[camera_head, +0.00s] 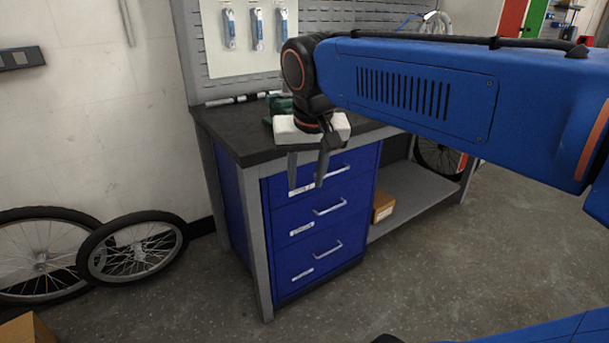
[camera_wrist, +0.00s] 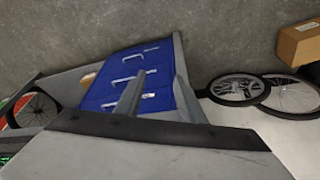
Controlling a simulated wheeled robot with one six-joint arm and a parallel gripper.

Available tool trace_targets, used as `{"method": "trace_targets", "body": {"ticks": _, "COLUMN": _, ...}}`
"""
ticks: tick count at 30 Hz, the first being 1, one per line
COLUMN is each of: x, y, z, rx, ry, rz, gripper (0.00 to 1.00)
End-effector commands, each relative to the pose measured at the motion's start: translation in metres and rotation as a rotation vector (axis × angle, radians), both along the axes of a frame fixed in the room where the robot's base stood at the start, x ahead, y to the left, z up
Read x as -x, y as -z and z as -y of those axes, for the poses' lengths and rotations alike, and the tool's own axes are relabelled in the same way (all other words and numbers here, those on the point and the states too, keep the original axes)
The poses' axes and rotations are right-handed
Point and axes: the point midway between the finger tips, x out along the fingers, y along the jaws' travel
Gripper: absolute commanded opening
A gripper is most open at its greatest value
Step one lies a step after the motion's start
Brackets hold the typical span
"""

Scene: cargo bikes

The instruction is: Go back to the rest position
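My gripper (camera_head: 306,183) hangs below the wrist in the head view, in front of the drawers of the workbench. Its two grey fingers point down with a gap between them, and nothing shows between them. My blue arm reaches in from the right, across the upper part of the head view. In the wrist view a grey bar stands in front of the blue drawers (camera_wrist: 104,90); I cannot tell whether it is a finger.
The workbench has a dark top (camera_head: 232,140), blue drawers (camera_head: 312,238) and a grey lower shelf (camera_head: 420,200) with a small cardboard box (camera_head: 382,206). Loose wheels (camera_head: 132,247) lean at the wall on the left. A cardboard box (camera_wrist: 300,43) shows in the wrist view.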

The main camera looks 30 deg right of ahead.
Motion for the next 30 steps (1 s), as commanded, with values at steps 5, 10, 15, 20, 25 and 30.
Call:
{"method": "trace_targets", "body": {"ticks": 5, "x": 0.0, "y": 0.0, "z": 0.0, "rx": 0.0, "ry": 0.0, "rz": 0.0, "gripper": 0.35}}
{"method": "trace_targets", "body": {"ticks": 10, "x": 0.006, "y": 0.007, "z": -0.002, "rx": 0.0, "ry": -0.022, "rz": 0.005, "gripper": 0.35}}
{"method": "trace_targets", "body": {"ticks": 15, "x": 0.036, "y": 0.049, "z": -0.009, "rx": 0.003, "ry": -0.142, "rz": 0.026, "gripper": 0.35}}
{"method": "trace_targets", "body": {"ticks": 20, "x": 0.067, "y": 0.098, "z": -0.018, "rx": 0.014, "ry": -0.276, "rz": 0.057, "gripper": 0.35}}
{"method": "trace_targets", "body": {"ticks": 25, "x": 0.086, "y": 0.131, "z": -0.024, "rx": 0.025, "ry": -0.364, "rz": 0.081, "gripper": 0.35}}
{"method": "trace_targets", "body": {"ticks": 30, "x": 0.09, "y": 0.139, "z": -0.025, "rx": 0.03, "ry": -0.389, "rz": 0.088, "gripper": 0.35}}
